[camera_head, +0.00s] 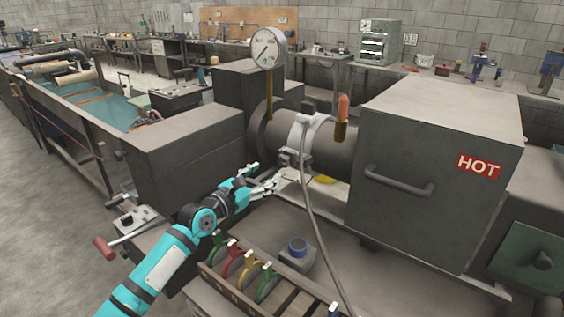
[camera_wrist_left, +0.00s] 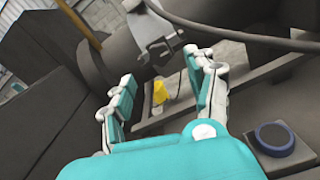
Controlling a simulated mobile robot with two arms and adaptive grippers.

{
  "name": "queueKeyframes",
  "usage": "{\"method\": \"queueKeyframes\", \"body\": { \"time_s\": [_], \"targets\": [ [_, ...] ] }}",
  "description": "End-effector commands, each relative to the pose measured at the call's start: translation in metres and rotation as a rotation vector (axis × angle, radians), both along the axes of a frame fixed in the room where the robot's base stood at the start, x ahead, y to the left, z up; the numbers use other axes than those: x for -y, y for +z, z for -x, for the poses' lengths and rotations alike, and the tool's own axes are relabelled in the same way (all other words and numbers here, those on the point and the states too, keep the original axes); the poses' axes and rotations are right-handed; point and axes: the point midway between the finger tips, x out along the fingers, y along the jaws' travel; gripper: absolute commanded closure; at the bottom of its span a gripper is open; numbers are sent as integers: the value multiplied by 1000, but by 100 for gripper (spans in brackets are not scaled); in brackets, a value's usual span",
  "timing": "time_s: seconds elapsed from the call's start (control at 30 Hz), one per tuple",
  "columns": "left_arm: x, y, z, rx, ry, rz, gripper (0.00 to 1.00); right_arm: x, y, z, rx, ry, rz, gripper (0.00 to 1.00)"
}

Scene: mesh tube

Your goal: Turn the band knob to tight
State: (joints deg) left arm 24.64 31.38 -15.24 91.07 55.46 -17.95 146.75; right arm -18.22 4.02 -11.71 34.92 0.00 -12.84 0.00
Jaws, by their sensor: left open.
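A pale metal band (camera_head: 312,135) wraps the dark tube (camera_head: 333,148), with a clamp bracket (camera_head: 290,158) at its lower front. The bracket also shows in the left wrist view (camera_wrist_left: 158,48). I cannot make out for certain which part is the band knob, or its setting. My left gripper (camera_head: 266,176) is open and empty, just below and left of the bracket. In the left wrist view its two fingers (camera_wrist_left: 160,68) are spread, with the bracket beyond their tips. My right gripper is not in view.
A yellow piece (camera_head: 325,180) lies below the tube. A cable (camera_head: 309,195) hangs from the band. A blue-topped block (camera_head: 298,250) and a rack of coloured rings (camera_head: 240,270) stand in front. A box marked HOT (camera_head: 435,150) is at right, a gauge (camera_head: 268,48) above.

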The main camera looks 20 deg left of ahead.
Motion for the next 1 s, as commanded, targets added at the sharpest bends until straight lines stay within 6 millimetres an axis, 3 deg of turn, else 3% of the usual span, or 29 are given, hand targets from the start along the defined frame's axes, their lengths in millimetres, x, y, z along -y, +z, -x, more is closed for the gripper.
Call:
{"method": "queueKeyframes", "body": {
  "time_s": [0.2,0.4,0.87,1.0],
  "targets": [
    [16,0,-45,1,0,-1,43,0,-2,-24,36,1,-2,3],
    [26,-1,-71,2,-1,0,43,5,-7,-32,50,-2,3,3],
    [29,0,-81,1,1,0,43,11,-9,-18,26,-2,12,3],
    [29,0,-81,0,1,0,60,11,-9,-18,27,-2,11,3]
  ]
}}
